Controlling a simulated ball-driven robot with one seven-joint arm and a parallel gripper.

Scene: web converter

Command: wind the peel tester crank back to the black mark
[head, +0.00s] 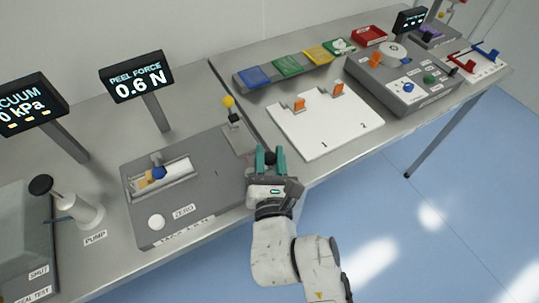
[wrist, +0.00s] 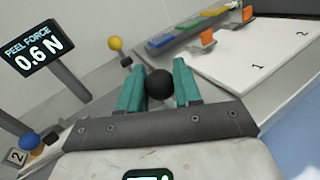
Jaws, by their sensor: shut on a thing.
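The peel tester (head: 205,215) is a grey box at the front of the bench in the head view. My gripper (head: 267,158) is at the tester's right end, at the bench's front edge. Its teal fingers stand on either side of a black ball knob (wrist: 159,84), shut on it. The crank arm below the knob is hidden by my gripper. I cannot make out the black mark.
A yellow-knobbed lever (head: 228,102) stands behind the gripper. A white board (head: 325,125) marked 1 and 2 lies to the right, with colored trays behind. A pump (head: 75,205) stands left. Open floor (head: 430,230) lies in front.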

